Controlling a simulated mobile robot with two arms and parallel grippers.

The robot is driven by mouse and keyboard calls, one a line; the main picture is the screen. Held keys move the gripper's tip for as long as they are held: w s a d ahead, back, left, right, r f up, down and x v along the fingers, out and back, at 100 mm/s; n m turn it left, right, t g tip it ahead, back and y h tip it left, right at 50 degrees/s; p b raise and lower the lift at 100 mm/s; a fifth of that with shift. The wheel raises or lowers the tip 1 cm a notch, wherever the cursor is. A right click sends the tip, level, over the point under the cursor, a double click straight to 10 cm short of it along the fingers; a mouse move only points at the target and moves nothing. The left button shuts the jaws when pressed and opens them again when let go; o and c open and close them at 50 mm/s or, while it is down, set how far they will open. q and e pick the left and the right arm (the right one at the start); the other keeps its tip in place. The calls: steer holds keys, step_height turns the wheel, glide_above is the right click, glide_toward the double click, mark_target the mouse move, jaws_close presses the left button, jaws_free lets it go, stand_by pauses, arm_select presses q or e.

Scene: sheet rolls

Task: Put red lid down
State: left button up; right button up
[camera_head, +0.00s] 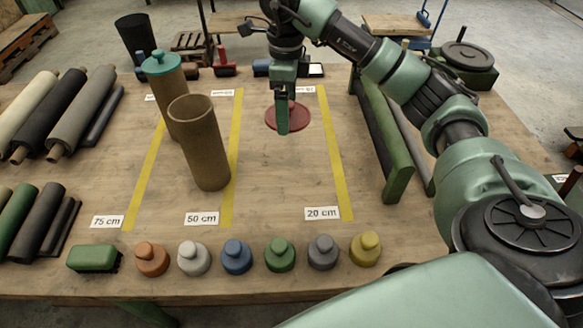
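The red lid (301,116) is a flat round disc in the gap between the two right yellow strips, towards the back of the table. It looks flat, at or very near the table top. My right gripper (282,129) points down directly over it and covers its middle. The fingers show edge-on, so I cannot tell whether they are open or hold the lid's knob. A brown open tube (205,150) stands upright left of the lid. A second tube (171,95) behind it wears a teal lid (162,63). My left gripper is out of view.
Several knobbed weights in different colours, such as the blue one (236,259), line the front edge beside a green block (93,258). Dark and pale rolls (84,107) lie at left. A green rail (386,150) stands right. Table between the lid and the 20 cm label (322,212) is clear.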

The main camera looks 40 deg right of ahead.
step_height(320, 180, down, 6)
glide_above(287, 173)
step_height(287, 173, down, 9)
steer(key=shift+s+r+p, duration=0.1)
steer(key=shift+p, duration=0.35)
steer(key=shift+f, duration=0.55)
step_height(287, 173, down, 4)
steer(key=shift+r+p, duration=0.1)
steer(key=shift+p, duration=0.2)
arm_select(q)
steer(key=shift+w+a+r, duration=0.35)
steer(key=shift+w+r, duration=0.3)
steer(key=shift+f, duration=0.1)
arm_select(e)
steer(key=o, duration=0.9)
steer(key=shift+f, duration=0.2)
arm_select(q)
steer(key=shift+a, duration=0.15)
arm_select(e)
steer(key=shift+o, duration=0.5)
